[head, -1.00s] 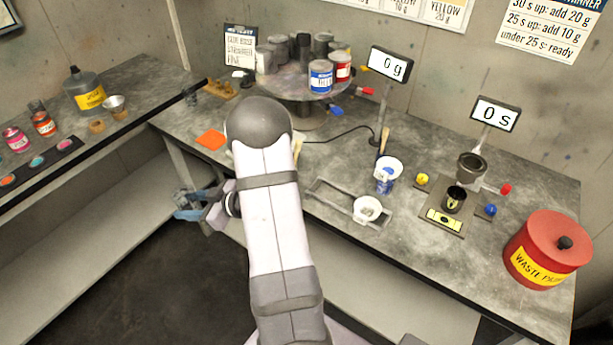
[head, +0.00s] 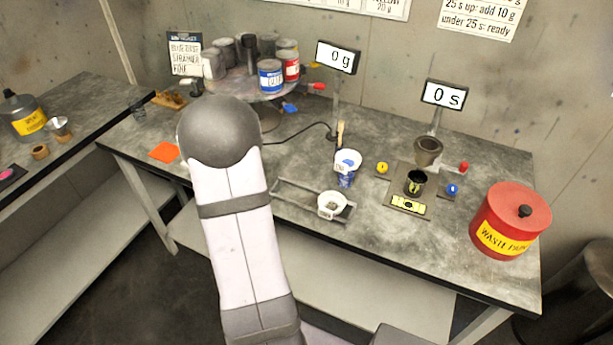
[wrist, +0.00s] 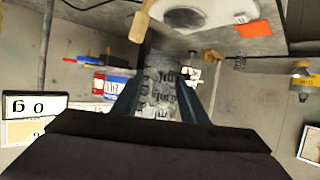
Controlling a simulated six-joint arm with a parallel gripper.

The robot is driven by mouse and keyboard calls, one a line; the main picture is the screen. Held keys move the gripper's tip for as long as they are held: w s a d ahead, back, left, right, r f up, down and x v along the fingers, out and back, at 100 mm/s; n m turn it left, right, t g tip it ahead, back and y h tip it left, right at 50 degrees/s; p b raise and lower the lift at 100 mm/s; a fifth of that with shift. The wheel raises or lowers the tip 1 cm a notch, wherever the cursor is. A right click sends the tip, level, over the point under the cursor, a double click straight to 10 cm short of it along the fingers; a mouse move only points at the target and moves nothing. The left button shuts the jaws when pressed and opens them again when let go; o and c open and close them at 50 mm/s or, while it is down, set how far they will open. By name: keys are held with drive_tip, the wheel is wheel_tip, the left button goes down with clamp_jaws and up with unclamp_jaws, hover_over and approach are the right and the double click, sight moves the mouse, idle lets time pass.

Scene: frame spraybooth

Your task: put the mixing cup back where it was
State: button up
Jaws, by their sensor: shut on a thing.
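My gripper (wrist: 158,105) shows in the wrist view, its two dark fingers shut on the mixing cup (wrist: 160,78), a greyish, see-through cup with dark printed marks. In the head view the gripper and this cup are hidden behind my arm. The wrist view appears upside down, with the bench top along its upper edge.
A turntable of cans (head: 262,92) stands behind.

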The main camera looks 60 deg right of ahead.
drive_tip(key=s+d+f+m+g+h+b, duration=0.1)
drive_tip(key=s+d+f+m+g+b, duration=0.1)
drive_tip(key=s+d+f+m+g, duration=0.35)
drive_tip(key=s+d+f+m+g+h+b, duration=0.1)
drive_tip(key=s+d+f+m+g, duration=0.15)
drive_tip(key=s+d, duration=0.6)
drive_tip(key=shift+n, duration=0.4)
drive_tip(key=shift+s+a+f+p, duration=0.35)
drive_tip(key=shift+a+f, duration=0.1)
drive_tip(key=shift+f, duration=1.2)
drive_tip(key=shift+s+a+f+p, duration=0.3)
drive_tip(key=shift+a+f+p, duration=0.1)
drive_tip(key=shift+f, duration=1.3)
drive_tip(key=shift+s+a+f+p, duration=0.35)
drive_tip(key=shift+a+f, duration=0.1)
drive_tip(key=shift+f, duration=1.2)
drive_tip(key=shift+f, duration=0.1)
drive_tip(key=shift+f, duration=0.1)
drive_tip(key=o, duration=1.1)
drive_tip(key=shift+a+r, duration=0.1)
drive_tip(key=shift+r, duration=0.15)
drive_tip(key=b+v, duration=0.1)
drive_tip(key=v, duration=0.5)
drive_tip(key=b+v, duration=0.1)
drive_tip(key=v, duration=0.4)
drive_tip(key=shift+s+a+b, duration=0.2)
drive_tip(key=shift+a+b, duration=0.15)
drive_tip(key=shift+a, duration=0.1)
